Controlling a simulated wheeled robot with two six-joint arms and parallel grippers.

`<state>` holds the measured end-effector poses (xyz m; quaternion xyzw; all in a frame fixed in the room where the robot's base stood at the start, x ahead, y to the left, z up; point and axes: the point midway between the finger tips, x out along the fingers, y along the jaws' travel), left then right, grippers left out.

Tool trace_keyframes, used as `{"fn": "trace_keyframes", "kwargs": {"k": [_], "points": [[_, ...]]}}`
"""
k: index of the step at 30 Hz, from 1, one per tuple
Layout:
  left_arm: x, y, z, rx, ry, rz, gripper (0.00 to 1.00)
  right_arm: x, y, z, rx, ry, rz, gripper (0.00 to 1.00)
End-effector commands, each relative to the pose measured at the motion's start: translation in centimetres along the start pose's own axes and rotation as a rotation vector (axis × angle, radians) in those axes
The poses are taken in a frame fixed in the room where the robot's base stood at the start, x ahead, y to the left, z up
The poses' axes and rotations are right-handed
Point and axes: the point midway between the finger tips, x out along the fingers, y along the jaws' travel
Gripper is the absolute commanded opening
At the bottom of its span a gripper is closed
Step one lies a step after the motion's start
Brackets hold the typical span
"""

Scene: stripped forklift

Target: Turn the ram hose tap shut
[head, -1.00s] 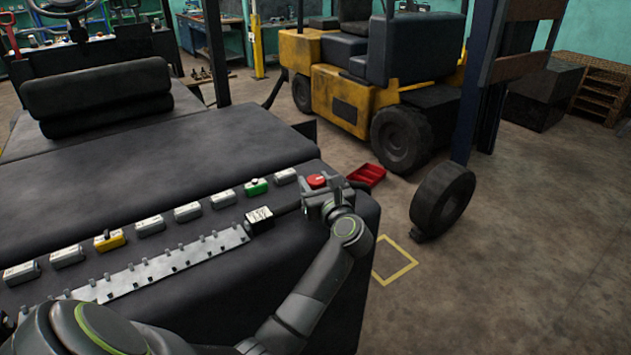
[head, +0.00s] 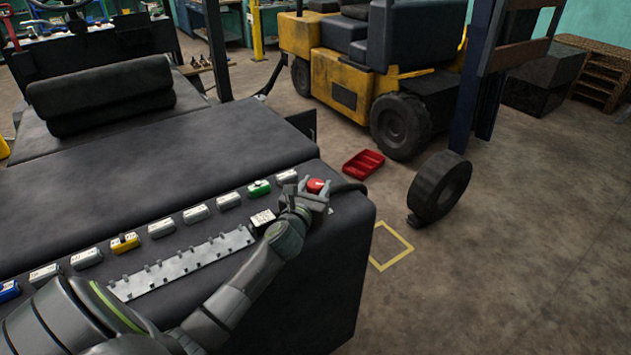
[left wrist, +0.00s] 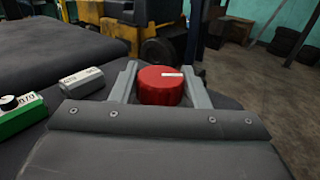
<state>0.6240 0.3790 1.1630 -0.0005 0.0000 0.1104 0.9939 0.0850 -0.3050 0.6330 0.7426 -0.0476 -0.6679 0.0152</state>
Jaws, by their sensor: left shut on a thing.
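The ram hose tap appears as a round red knob (head: 316,185) with a white mark, at the right end of the dark bench-like body. In the left wrist view the red knob (left wrist: 162,86) sits between the two grey fingers, its white line pointing to the right. My left gripper (head: 314,188) is shut on the knob, one finger on each side. It also shows in the left wrist view (left wrist: 160,90). The lower part of the knob is hidden behind the gripper. My right gripper is not in view.
A row of labelled blocks, including a green one (head: 259,188) and a yellow one (head: 125,243), runs left of the knob beside a notched metal strip (head: 185,264). A red tray (head: 363,164) and a wheel (head: 440,187) are on the floor beyond. Open floor lies to the right.

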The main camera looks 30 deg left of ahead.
Motion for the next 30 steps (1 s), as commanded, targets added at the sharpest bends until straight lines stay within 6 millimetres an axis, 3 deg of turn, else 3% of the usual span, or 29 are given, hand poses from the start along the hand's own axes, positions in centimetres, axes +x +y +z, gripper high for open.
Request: {"fn": "trace_keyframes", "kwargs": {"k": [12,30], "points": [[0.06,-0.02,0.12,0.001,-0.003,-0.107,0.18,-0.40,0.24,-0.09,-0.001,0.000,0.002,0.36],[0.06,-0.06,0.12,0.003,-0.003,-0.127,0.18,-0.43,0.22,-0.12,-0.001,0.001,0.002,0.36]]}}
